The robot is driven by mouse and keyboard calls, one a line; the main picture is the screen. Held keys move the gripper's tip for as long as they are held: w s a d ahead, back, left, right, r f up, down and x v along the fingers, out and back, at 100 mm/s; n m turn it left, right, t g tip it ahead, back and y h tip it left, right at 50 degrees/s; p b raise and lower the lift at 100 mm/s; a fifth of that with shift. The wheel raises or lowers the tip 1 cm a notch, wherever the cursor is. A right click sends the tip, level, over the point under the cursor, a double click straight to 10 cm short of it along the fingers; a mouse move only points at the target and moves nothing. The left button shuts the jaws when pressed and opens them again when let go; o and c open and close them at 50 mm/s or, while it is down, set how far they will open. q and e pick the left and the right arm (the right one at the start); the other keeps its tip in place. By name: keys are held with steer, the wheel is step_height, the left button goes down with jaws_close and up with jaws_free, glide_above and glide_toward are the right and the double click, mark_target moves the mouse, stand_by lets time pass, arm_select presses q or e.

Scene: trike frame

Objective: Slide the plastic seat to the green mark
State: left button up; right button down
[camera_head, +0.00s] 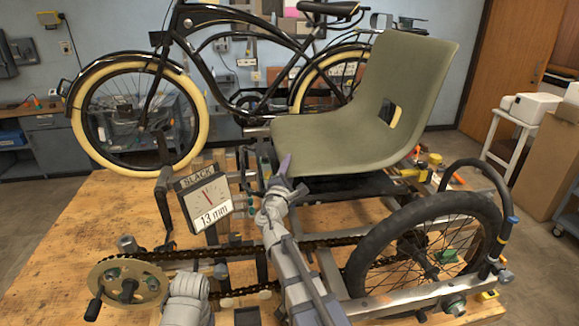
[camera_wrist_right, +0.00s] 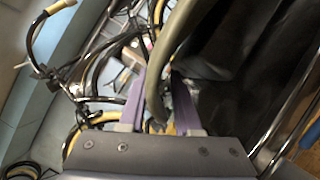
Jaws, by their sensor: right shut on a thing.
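The olive-green plastic seat (camera_head: 345,140) stands upright on the trike frame in the head view, above a dark base with metal rails (camera_head: 345,188). My right gripper (camera_head: 284,168) has its purple fingers at the seat's front left edge. In the right wrist view, the fingers of this gripper (camera_wrist_right: 162,108) lie on either side of the seat's edge (camera_wrist_right: 176,36), shut on it. I cannot pick out the green mark with certainty. Part of my left arm shows at the bottom of the head view; its gripper does not show.
A slack gauge (camera_head: 203,195) reading 13 mm stands left of the seat. A chain runs from the chainring (camera_head: 128,287) to the rear wheel (camera_head: 425,255). A curved black bar (camera_head: 478,170) rises at right. A black bicycle (camera_head: 240,70) stands behind. The wooden bench (camera_head: 85,225) has bare room at left.

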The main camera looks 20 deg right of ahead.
steer(key=a, duration=0.2)
steer(key=w+a, duration=0.1)
steer(key=a, duration=0.5)
steer(key=shift+w+a, duration=0.15)
steer(key=c, duration=0.6)
jaws_free()
steer(key=shift+a, duration=0.1)
steer(key=b+v, duration=0.1)
steer(key=v, duration=0.6)
steer(key=shift+s, duration=0.3)
